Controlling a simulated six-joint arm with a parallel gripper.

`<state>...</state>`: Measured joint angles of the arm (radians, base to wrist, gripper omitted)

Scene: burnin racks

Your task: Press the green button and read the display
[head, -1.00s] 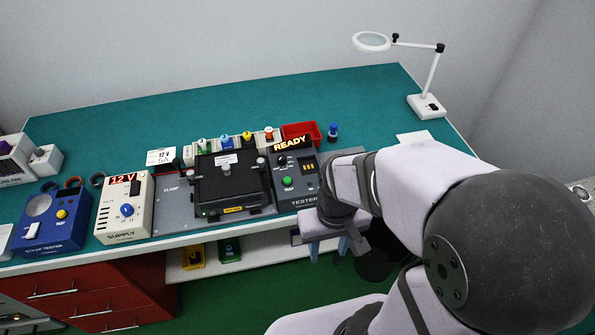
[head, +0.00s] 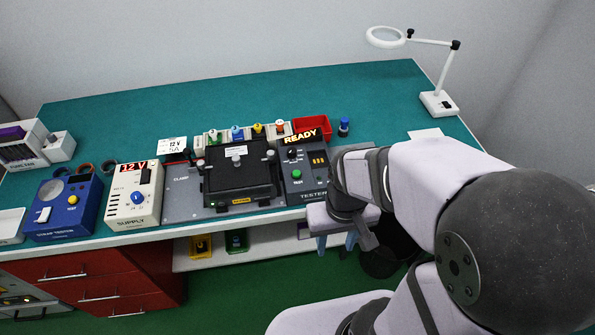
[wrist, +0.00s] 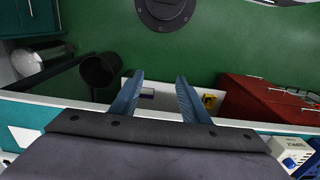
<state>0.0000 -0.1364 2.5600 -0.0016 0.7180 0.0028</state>
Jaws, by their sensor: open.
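The dark tester (head: 310,182) stands near the front edge of the bench, right of the clamp. Its green button (head: 297,174) sits on its top face, below a black knob. The display (head: 303,137) at its back edge reads READY in lit letters. My gripper (head: 337,241) is just right of the tester and in front of the bench edge, with its fingers pointing down. In the wrist view the two blue fingers (wrist: 158,98) are apart with nothing between them. The tester and the button are not in the wrist view.
Left of the tester are the black clamp fixture (head: 238,180), the supply (head: 133,203) showing 12 V and the blue strap tester (head: 64,208). A red bin (head: 312,125) and a blue-topped piece (head: 344,126) stand behind. A bin (wrist: 101,71) stands below the bench.

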